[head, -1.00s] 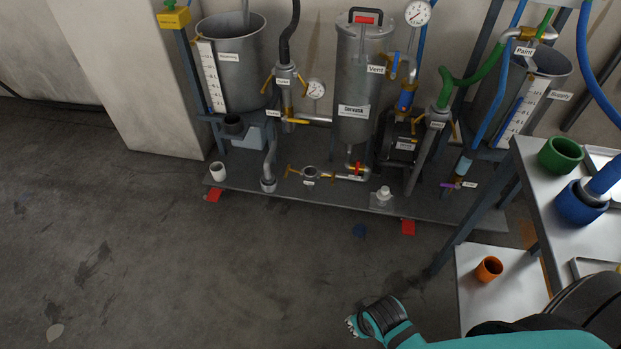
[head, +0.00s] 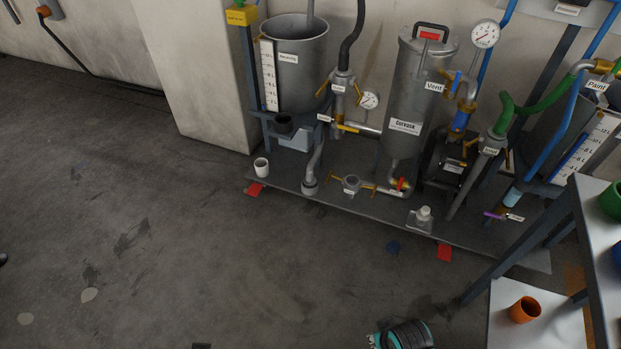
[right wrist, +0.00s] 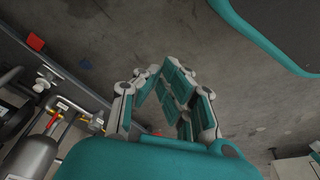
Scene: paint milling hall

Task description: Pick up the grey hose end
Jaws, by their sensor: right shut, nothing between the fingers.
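A bent grey hose (head: 318,157) hangs from the valve beside the receiving tank in the head view. Its lower end (head: 310,187) sits in or at a grey collar on the skid; I cannot tell which. A second straight grey piece (head: 470,182) slants down from the green hose. My right gripper (head: 375,341) is at the bottom edge of the head view, well in front of the skid and apart from both. In the right wrist view its fingers (right wrist: 172,78) come together, empty, over the floor. My left gripper is not seen.
The dark skid (head: 360,205) carries a steel vessel (head: 408,95), gauges, valves and a white cup (head: 261,167). A white table (head: 600,215) and lower shelf with an orange cup (head: 525,310) stand right. Floor at left is clear.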

